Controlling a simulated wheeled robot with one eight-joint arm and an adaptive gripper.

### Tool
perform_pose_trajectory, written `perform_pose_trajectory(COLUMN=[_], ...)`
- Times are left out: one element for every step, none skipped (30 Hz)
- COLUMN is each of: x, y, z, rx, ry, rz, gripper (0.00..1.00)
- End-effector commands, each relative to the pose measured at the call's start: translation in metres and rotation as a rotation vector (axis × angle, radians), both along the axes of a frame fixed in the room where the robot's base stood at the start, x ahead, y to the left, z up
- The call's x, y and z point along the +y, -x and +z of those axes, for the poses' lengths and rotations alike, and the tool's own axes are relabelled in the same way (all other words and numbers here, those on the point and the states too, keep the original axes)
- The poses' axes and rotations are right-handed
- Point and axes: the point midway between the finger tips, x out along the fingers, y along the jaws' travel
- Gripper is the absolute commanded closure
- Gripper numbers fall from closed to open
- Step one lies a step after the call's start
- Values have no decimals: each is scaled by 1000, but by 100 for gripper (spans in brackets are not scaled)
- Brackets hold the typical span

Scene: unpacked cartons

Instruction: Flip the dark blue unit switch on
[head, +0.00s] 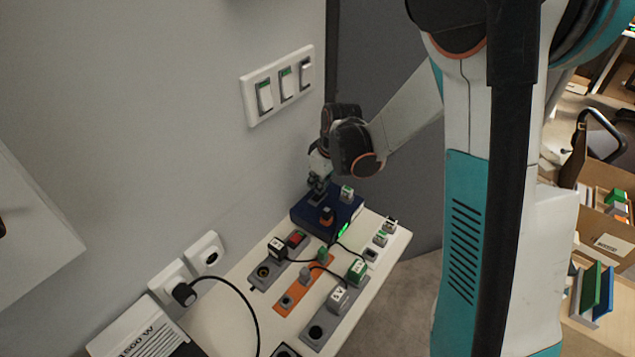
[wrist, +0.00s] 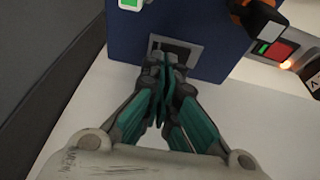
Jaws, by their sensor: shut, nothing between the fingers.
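The dark blue unit (head: 300,213) stands at the far end of the white table in the head view, with plugs on its top and a green glow on its front. In the wrist view the blue unit (wrist: 215,22) fills the top middle. Its switch (wrist: 180,49) is a dark rocker in a grey frame, partly hidden by my fingertips; I cannot tell its position. My gripper (wrist: 165,75) is shut and empty, with its tips at the lower edge of the switch; contact is unclear. In the head view my gripper (head: 318,186) is at the unit's back left.
A grey strip with a red switch (head: 297,238), an orange strip (head: 303,289) and another grey strip (head: 318,330) with plugs and cables lie nearer on the table (head: 225,300). A wall switch panel (head: 250,102) hangs above. Wall sockets (head: 207,246) are at the left.

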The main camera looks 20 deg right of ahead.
Motion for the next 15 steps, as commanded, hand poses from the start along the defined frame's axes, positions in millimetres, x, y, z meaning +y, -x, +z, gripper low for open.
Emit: perform_pose_trajectory(x=[0,0,-1,-2,-3,-5,-4,-4,-4,-4,-4,-4,-4,-3,-3], y=[0,0,-1,-2,-2,-3,-3,-3,-3,-3,-3,-3,-2,-2,-2], z=[0,-2,-4,-6,-9,-11,-9,-9,-9,-9,-9,-9,-9,-9,-9], rx=[0,0,0,0,1,9,9,9,8,8,8,8,8,8,8], ry=[0,0,0,0,-2,-12,-11,-11,-10,-10,-10,-10,-10,-10,-10], rz=[0,0,0,-1,-1,-2,-1,0,0,0,0,0,0,0,0], gripper=[100,100,100,100,100,100,100,100,100,100,100,100,100,100,100])
